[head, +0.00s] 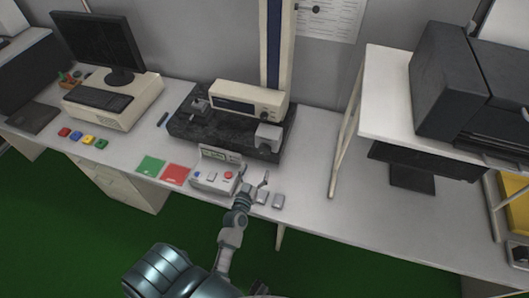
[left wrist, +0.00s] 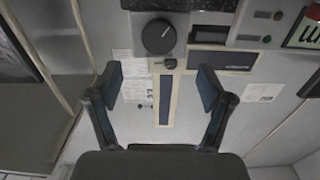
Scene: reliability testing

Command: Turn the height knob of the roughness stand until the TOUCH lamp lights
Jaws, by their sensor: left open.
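The roughness stand has a black granite base (head: 205,128), a cream unit with a dark display (head: 248,100) and a tall blue-and-cream column (head: 272,45). A light grey block (head: 268,137) sits at the base's right front. In the left wrist view, a large round dark knob with a white pointer line (left wrist: 158,36) faces me, with a smaller dark knob (left wrist: 170,64) beside it. My left gripper (head: 253,184) is open and empty in front of the stand. Its fingers (left wrist: 160,88) are spread, apart from the knobs. I cannot tell which light is the TOUCH lamp. My right gripper is not in view.
A control box with coloured buttons (head: 213,181) stands left of my gripper, beside red (head: 176,174) and green (head: 151,166) mats. Small grey blocks (head: 278,201) lie to its right. A shelf (head: 389,95) carrying a dark printer (head: 462,85) stands at right.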

